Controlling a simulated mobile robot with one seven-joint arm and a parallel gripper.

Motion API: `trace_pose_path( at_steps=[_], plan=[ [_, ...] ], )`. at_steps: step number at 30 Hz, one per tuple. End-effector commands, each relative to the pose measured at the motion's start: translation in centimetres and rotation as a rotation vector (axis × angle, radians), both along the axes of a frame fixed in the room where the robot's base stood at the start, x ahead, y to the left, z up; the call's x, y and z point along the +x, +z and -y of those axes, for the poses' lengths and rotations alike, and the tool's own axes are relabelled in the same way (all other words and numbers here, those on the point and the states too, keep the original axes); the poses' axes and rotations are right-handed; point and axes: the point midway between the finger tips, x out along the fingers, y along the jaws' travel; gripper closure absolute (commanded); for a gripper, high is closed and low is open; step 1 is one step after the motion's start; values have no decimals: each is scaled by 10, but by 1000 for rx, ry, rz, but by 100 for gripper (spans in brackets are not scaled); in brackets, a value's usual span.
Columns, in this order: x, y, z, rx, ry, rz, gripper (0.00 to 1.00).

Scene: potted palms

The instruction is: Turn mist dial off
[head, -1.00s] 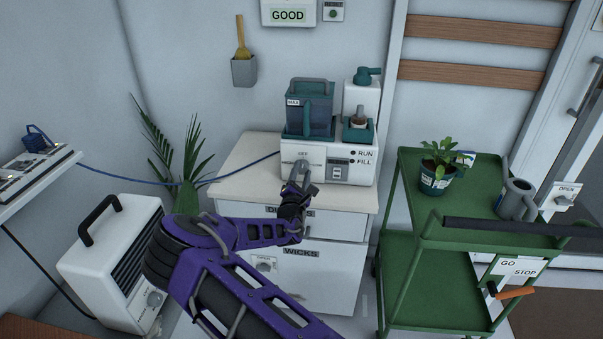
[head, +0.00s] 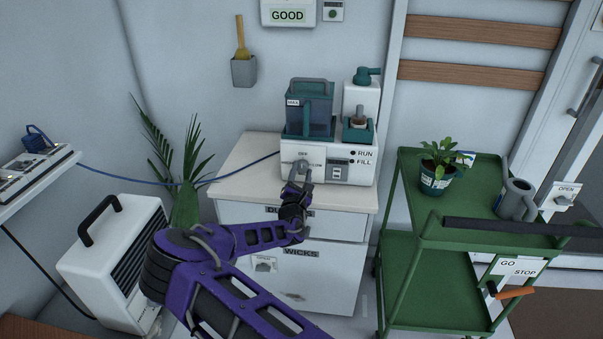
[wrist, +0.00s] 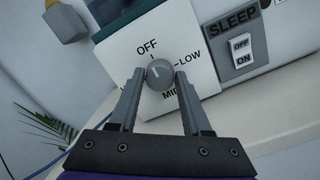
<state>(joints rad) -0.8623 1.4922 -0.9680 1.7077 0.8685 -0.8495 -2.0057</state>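The mist dial (wrist: 160,73) is a round grey knob on the white front of the mist machine (head: 358,173). In the wrist view the label OFF is above it, LOW to its right and MID below. The dial also shows in the head view (head: 303,165). My gripper (wrist: 160,80) is open and empty, its two fingers on either side of the dial with a narrow gap at each. In the head view my gripper (head: 298,187) is just in front of the machine.
A SLEEP switch (wrist: 241,50) with OFF and ON is right of the dial. The teal tank (head: 309,110) stands on top. The machine sits on a white drawer cabinet (head: 238,165). A green cart (head: 415,185) stands to the right and a white heater (head: 110,250) to the left.

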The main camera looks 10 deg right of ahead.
Motion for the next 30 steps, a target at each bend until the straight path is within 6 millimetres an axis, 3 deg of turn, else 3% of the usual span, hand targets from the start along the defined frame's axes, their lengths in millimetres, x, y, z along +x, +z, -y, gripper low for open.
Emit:
trace_pose_path(
  at_steps=[1,4,13,17,30],
  plan=[
    [0,0,0,0,0,0,41],
    [0,0,0,1,0,0,25],
    [-1,0,0,1,-1,0,25],
    [-11,-1,-4,1,0,-2,25],
    [-108,-11,-36,-1,2,-2,25]
  ],
)
